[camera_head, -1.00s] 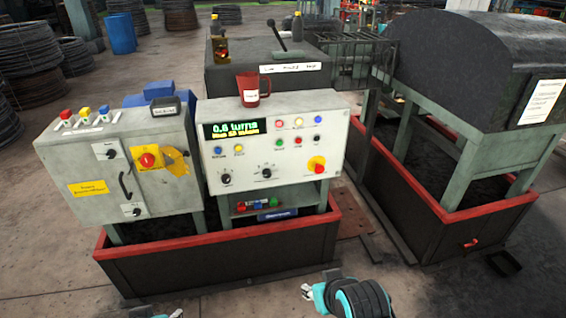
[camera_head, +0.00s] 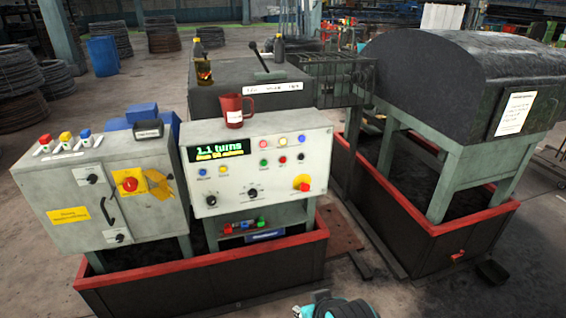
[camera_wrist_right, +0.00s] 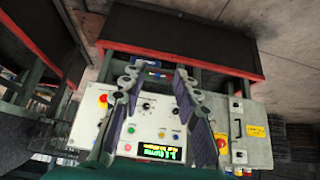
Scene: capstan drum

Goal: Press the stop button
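The light grey control panel (camera_head: 232,186) faces me, with a lit green display (camera_head: 215,149) reading "1.1 turns". At its lower right is a red mushroom button (camera_head: 304,187) on a yellow disc; it also shows in the right wrist view (camera_wrist_right: 103,97). A smaller red button (camera_head: 283,160) sits beside a green button (camera_head: 264,162). Which is the stop button I cannot read. My right gripper (camera_wrist_right: 156,76) is open and empty, pointing toward the panel, apart from it; the wrist picture is upside down. In the head view only part of it shows at the bottom edge. My left gripper is out of view.
A grey switch cabinet (camera_head: 97,203) with a red-and-yellow rotary switch (camera_head: 130,182) stands left of the panel. A red mug (camera_head: 234,111) stands on the panel top. A red-rimmed tray (camera_head: 203,262) surrounds the stands below. The floor in front is clear.

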